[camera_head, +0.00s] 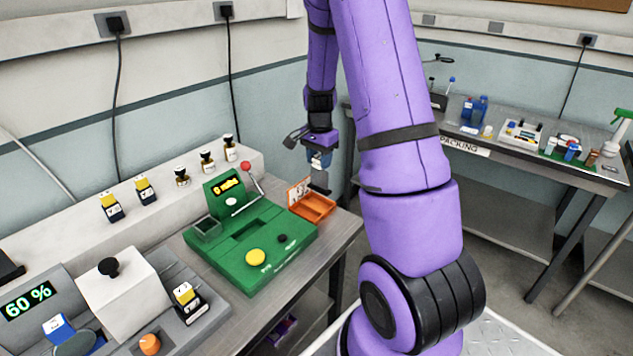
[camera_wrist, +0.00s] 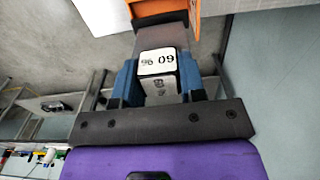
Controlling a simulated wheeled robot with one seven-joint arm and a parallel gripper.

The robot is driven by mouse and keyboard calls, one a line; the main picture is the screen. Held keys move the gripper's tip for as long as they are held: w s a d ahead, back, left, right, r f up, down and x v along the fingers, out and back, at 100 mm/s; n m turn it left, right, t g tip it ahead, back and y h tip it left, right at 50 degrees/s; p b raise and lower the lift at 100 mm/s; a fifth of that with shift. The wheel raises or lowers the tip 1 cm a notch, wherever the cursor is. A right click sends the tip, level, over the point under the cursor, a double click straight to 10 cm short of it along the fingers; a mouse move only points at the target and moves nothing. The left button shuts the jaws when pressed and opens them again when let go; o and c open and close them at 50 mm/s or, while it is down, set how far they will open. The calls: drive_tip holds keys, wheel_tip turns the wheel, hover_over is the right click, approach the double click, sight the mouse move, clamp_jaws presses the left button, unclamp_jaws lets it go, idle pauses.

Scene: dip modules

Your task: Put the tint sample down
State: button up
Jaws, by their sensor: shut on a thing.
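My gripper (camera_head: 319,168) is shut on the tint sample (camera_wrist: 158,63), a small block with a white label reading "60 %" upside down in the wrist view. The blue fingers of the gripper (camera_wrist: 158,82) press on its two sides. In the head view the held sample (camera_head: 319,182) is small and greyish, and its label cannot be read. It shows just above the back right of an orange tray (camera_head: 318,212), apart from the tray floor. Part of the orange tray (camera_wrist: 165,9) also shows at the top of the wrist view.
A green machine (camera_head: 250,240) with a lever stands left of the tray. Yellow-topped samples and small bottles (camera_head: 207,160) line the ledge behind. A grey device (camera_head: 30,300) shows "60 %" at front left. A packing bench (camera_head: 545,160) stands at the right.

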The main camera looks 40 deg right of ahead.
sight(319, 176)
drive_tip(key=shift+f, duration=2.85)
drive_tip(key=shift+f, duration=0.15)
drive_tip(key=o, duration=1.1)
drive_tip(key=shift+o, duration=0.2)
wheel_tip(319, 176, up, 12)
drive_tip(key=shift+r, duration=0.1)
drive_tip(key=s+a+r+n+t, duration=0.1)
drive_tip(key=s+a+r+n, duration=0.3)
drive_tip(key=a+r, duration=0.3)
drive_tip(key=s+a+r+n+t, duration=0.1)
drive_tip(key=s+a+r+n, duration=0.2)
drive_tip(key=a+r, duration=0.4)
drive_tip(key=s+a+r+n+t, duration=0.1)
drive_tip(key=s+a+r+n, duration=0.2)
drive_tip(key=s, duration=0.5)
drive_tip(key=s+a+r+n+t, duration=0.2)
drive_tip(key=s+a+r+n, duration=0.1)
drive_tip(key=s+a+n, duration=0.3)
drive_tip(key=s+a, duration=0.2)
drive_tip(key=shift+s+a, duration=0.15)
drive_tip(key=shift+s, duration=0.2)
